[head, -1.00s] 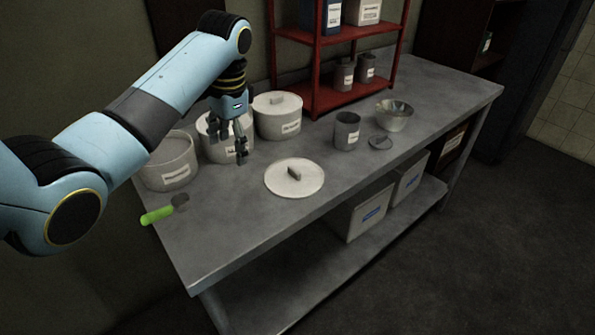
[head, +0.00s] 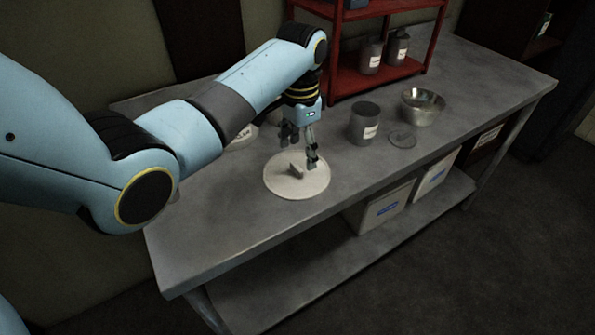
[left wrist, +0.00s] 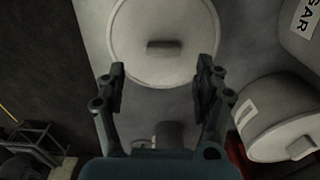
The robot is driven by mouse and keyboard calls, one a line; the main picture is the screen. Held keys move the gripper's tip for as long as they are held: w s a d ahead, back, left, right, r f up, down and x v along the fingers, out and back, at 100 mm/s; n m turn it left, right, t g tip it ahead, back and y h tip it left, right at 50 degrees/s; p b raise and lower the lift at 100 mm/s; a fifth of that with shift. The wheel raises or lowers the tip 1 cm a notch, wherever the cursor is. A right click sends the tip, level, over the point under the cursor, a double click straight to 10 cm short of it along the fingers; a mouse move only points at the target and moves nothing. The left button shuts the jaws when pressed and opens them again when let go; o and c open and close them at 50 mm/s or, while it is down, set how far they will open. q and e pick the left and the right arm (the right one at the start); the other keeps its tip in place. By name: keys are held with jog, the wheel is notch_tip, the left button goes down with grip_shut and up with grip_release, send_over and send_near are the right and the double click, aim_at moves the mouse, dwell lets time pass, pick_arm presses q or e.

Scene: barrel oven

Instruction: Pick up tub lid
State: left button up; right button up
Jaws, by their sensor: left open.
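The tub lid (head: 284,183) is a round, pale disc with a grey bar handle (head: 297,170). It lies flat on the grey table in the head view. My left gripper (head: 302,157) is open and empty, just above the far side of the lid. In the left wrist view the lid (left wrist: 135,62) lies beyond my open fingers (left wrist: 160,80), with its handle (left wrist: 164,47) between their lines and clear of both. My right gripper does not show.
A grey canister (head: 364,124), a small grey lid (head: 402,139) and a metal bowl (head: 422,106) stand right of the lid. A red rack (head: 345,80) stands behind. White tubs, one lidded (left wrist: 283,122), are close by. The table front is clear.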

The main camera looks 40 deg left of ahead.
aim_at(297, 166)
pick_arm(q)
jog(key=f, duration=0.4)
jog(key=shift+s+a, duration=0.15)
jog(key=shift+a, duration=0.2)
jog(key=shift+f, duration=0.4)
jog(key=c, duration=1.1)
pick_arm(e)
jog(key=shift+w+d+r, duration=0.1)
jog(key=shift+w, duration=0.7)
pick_arm(q)
jog(key=shift+r, duration=0.15)
